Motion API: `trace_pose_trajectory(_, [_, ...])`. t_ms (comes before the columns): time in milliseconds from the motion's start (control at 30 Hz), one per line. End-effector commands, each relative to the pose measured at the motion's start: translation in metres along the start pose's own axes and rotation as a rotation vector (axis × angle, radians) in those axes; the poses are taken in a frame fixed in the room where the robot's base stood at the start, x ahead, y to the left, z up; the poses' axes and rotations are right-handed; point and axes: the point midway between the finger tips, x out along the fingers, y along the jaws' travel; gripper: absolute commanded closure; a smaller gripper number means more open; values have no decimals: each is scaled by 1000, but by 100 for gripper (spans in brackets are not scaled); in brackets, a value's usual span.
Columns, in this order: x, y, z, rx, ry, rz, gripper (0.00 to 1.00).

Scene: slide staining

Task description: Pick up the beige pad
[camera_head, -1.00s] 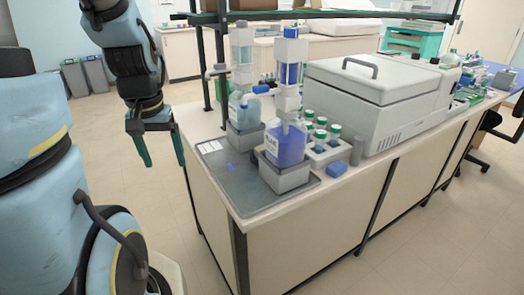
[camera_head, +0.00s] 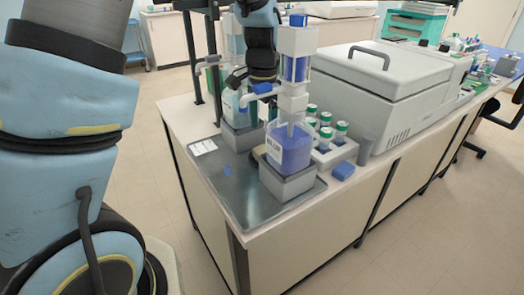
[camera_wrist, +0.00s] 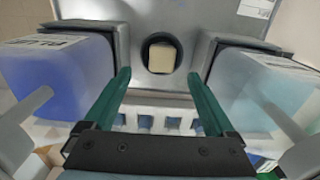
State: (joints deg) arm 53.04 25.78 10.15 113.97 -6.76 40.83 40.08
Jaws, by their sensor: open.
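The beige pad (camera_wrist: 162,57) shows in the wrist view as a small, pale, rounded square in a dark round recess on a grey surface. My gripper (camera_wrist: 160,74) is open and empty, with its green fingers pointing toward the pad, one on each side of it in the picture. The fingertips look apart from the pad; their height above it is hard to tell. In the head view my wrist (camera_head: 258,65) is over the bench by the two dispensers, and the fingers are mostly hidden. I cannot clearly make out the pad there.
A blue-filled bottle (camera_wrist: 62,82) and a pale teal bottle (camera_wrist: 243,92) flank the fingers closely. A white rack (camera_wrist: 146,116) lies beneath my gripper.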

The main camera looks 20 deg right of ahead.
Motion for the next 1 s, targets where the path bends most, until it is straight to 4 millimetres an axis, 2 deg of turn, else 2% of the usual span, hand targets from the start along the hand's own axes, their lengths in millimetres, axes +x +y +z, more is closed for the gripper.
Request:
trace_pose_trajectory(267, [20,-1,0,-2,-3,1,10])
trace_pose_trajectory(600, [61,-3,-1,-3,-2,1,10])
trace_pose_trajectory(900, [66,-4,-2,-3,1,0,10])
trace_pose_trajectory(1000, [66,-4,-2,-3,1,0,21])
